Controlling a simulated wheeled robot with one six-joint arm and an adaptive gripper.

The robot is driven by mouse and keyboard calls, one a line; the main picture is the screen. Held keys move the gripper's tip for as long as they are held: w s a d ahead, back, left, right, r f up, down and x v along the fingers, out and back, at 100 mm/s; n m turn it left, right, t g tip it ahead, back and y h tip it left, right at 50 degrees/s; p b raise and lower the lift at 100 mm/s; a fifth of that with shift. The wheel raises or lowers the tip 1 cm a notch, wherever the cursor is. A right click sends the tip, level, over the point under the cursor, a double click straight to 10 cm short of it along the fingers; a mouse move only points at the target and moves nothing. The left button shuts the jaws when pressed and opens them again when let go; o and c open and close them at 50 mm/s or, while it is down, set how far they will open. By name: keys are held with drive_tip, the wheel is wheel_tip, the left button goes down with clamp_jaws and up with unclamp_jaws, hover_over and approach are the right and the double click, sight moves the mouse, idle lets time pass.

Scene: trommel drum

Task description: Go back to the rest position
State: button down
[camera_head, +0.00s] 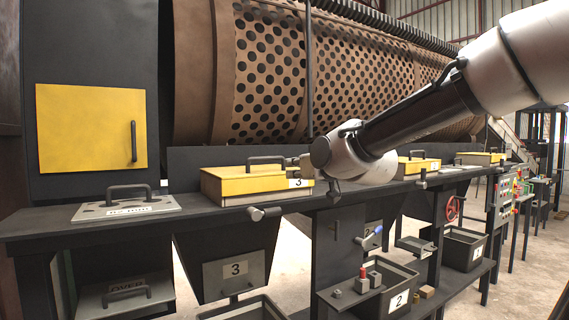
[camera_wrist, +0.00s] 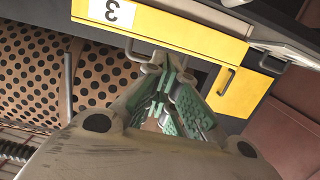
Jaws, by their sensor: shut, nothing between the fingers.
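My arm reaches in from the right in the head view. My gripper (camera_head: 300,162) is partly hidden behind my wrist there, close to the right end of the yellow box marked 3 (camera_head: 240,180). In the wrist view my gripper (camera_wrist: 160,66) shows green-padded fingers, shut with nothing held. The box marked 3 (camera_wrist: 185,30) lies just beyond the fingertips in that view. I cannot tell whether the fingertips touch it.
The perforated drum (camera_head: 270,70) stands behind the dark bench (camera_head: 60,222). A yellow door (camera_head: 90,128) is at left, a grey lidded plate (camera_head: 125,208) below it. More yellow boxes (camera_head: 418,165) line the bench to the right. Bins (camera_head: 400,298) and levers sit below.

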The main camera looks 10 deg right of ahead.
drive_tip(key=s+d+f+g+h, duration=0.1)
drive_tip(key=s+f+g, duration=0.6)
drive_tip(key=f, duration=0.5)
drive_tip(key=s+d+f+m+g+h, duration=0.1)
drive_tip(key=s+d+f+g+h, duration=0.1)
drive_tip(key=s+d, duration=0.5)
drive_tip(key=s+d+f+m+g+h, duration=0.2)
drive_tip(key=s+d+f, duration=0.2)
drive_tip(key=s+d, duration=0.4)
drive_tip(key=s, duration=0.5)
drive_tip(key=shift+s+d+m, duration=0.3)
drive_tip(key=shift+s, duration=0.05)
